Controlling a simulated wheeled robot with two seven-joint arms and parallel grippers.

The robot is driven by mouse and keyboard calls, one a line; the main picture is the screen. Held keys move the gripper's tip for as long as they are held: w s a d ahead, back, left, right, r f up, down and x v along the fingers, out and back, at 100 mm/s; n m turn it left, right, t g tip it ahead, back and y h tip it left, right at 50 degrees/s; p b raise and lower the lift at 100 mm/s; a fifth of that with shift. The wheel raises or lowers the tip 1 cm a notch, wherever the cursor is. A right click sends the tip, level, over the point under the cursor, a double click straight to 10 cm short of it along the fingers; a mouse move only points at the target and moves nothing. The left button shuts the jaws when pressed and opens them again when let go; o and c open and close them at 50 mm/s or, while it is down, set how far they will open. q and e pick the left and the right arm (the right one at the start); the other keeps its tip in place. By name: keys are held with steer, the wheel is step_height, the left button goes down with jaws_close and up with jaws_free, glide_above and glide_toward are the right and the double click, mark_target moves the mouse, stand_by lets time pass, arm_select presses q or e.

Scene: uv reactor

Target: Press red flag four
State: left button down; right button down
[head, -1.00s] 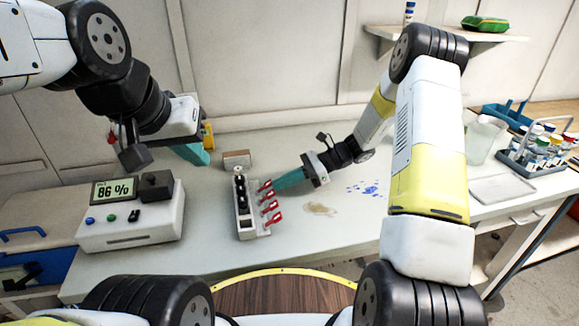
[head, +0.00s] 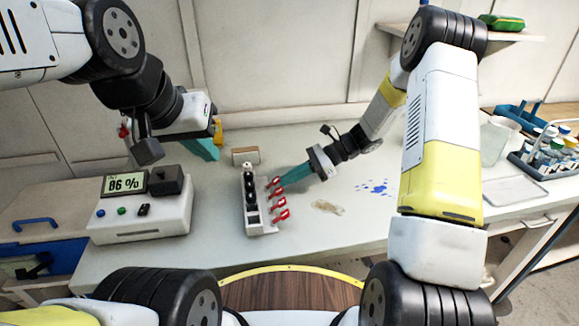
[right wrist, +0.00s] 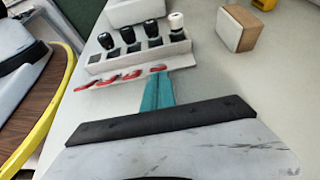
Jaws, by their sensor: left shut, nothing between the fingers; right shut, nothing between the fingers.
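A pale rack (head: 252,228) stands on the bench with several red flags along its right side. The farthest red flag (head: 273,182) is at the tip of my right gripper (head: 283,182), whose teal fingers are shut and empty. In the right wrist view, the fingertips (right wrist: 157,76) lie just beneath the rightmost red flag (right wrist: 158,68); I cannot tell whether they touch. The other red flags (right wrist: 108,80) line up to the left in that view. My left gripper (head: 210,152), also shut and empty, hangs behind the display box, away from the rack.
A small wood-and-white block (head: 245,155) sits behind. Blue specks (head: 374,187) and a brown stain (head: 327,207) mark the bench to the right.

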mark_target(276, 180)
steer(key=r+h, duration=0.1)
steer(key=a+h, duration=0.1)
steer(key=r+h, duration=0.1)
steer(key=h, duration=0.1)
steer(key=shift+s+a+r+t, duration=0.2)
steer(key=shift+a+r+t, duration=0.1)
steer(key=shift+a+t, duration=0.1)
steer(key=a+h, duration=0.1)
steer(key=h, duration=0.1)
steer(key=a+r+h, duration=0.1)
steer(key=h, duration=0.1)
steer(key=shift+s+r+t, duration=0.2)
steer(key=shift+t, duration=0.2)
steer(key=shift+d, duration=0.15)
steer(key=shift+r, duration=0.75)
steer(key=v, duration=0.7)
steer(key=shift+r, duration=0.35)
steer(key=shift+d, duration=0.1)
